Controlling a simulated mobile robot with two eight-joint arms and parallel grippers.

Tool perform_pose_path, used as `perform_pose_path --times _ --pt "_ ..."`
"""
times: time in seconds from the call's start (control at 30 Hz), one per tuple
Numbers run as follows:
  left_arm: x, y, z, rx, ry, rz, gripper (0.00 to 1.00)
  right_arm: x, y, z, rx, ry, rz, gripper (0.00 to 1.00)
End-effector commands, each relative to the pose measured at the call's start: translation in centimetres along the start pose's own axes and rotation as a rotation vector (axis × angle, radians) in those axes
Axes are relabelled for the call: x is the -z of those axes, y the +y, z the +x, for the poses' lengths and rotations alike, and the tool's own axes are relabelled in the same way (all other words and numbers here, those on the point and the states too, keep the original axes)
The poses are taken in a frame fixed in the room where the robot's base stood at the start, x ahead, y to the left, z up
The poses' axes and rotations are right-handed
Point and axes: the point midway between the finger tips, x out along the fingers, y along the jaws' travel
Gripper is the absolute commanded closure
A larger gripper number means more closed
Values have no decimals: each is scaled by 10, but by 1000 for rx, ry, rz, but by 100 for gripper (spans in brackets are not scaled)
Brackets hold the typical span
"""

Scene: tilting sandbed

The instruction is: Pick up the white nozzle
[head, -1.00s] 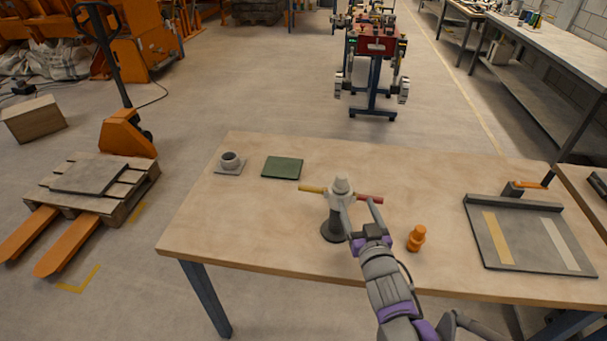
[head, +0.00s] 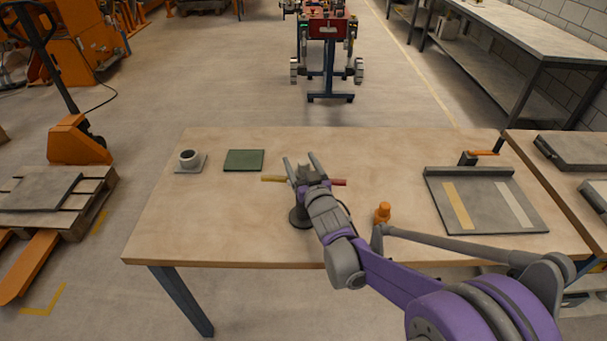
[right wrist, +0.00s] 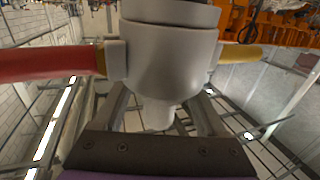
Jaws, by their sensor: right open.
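The white nozzle (right wrist: 155,114) shows in the right wrist view as a narrow pale tip on a wider whitish body (right wrist: 170,60), with a red handle (right wrist: 50,64) and a yellow handle (right wrist: 240,53) at its sides. In the head view my right gripper (head: 301,159) is at the top of this stand and hides most of the nozzle. The dark round base (head: 298,218) and the yellow handle (head: 273,179) show beside my arm. My right gripper is open, its fingers on either side of the tip; contact is not clear. My left gripper is out of view.
On the wooden table (head: 200,225) are a grey cup on a small plate (head: 190,159), a green pad (head: 244,160), an orange knobbed piece (head: 382,212) close beside my right arm, and a grey board with two strips (head: 487,205). The table's left front is clear.

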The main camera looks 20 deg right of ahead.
Motion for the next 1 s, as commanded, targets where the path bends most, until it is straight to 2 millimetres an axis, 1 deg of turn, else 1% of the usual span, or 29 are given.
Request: perform_pose_path --times 0.07,0.27,0.4,0.67,0.7,1.0 --pt "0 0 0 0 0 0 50 0 0 3 0 0 0 26" --pt "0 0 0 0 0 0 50 0 0 3 0 0 -1 26" --pt "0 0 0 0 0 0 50 0 0 3 0 0 -1 51" --pt "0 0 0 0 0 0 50 0 0 3 0 0 -1 98" --pt "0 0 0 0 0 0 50 0 0 3 0 0 -1 100" --pt "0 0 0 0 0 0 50 1 0 3 0 0 -1 100"
